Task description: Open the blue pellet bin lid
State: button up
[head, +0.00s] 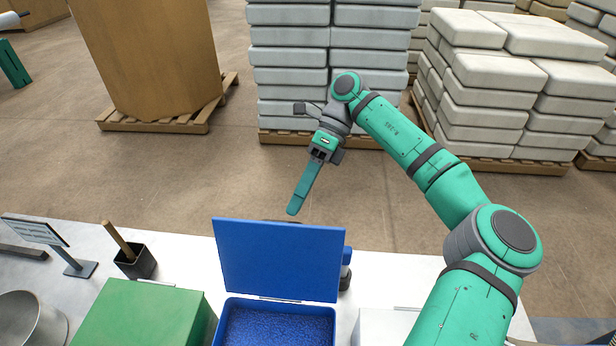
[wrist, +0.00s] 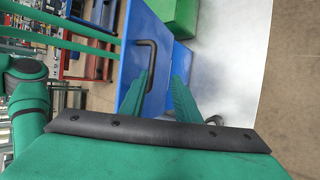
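The blue pellet bin (head: 225,318) stands at the front of the table, with blue pellets (head: 277,326) showing inside. Its flat blue lid (head: 280,260) stands raised, nearly upright, at the bin's far side. In the wrist view the lid (wrist: 140,22) shows with a dark bar handle (wrist: 154,52) on its face. My gripper (head: 293,211) is just above and beyond the lid's top edge, fingers pointing down. The handle appears beside the left finger; contact cannot be told.
A green-lidded box (head: 140,315) is left of the bin, and a white box (head: 385,326) is at its right. A black cup with a wooden handle (head: 137,262), a small sign (head: 45,236) and a metal pot (head: 30,320) stand further left. Stacked sacks (head: 330,60) are beyond open floor.

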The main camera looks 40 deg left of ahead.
jog(key=v, duration=0.7)
dwell(0.6)
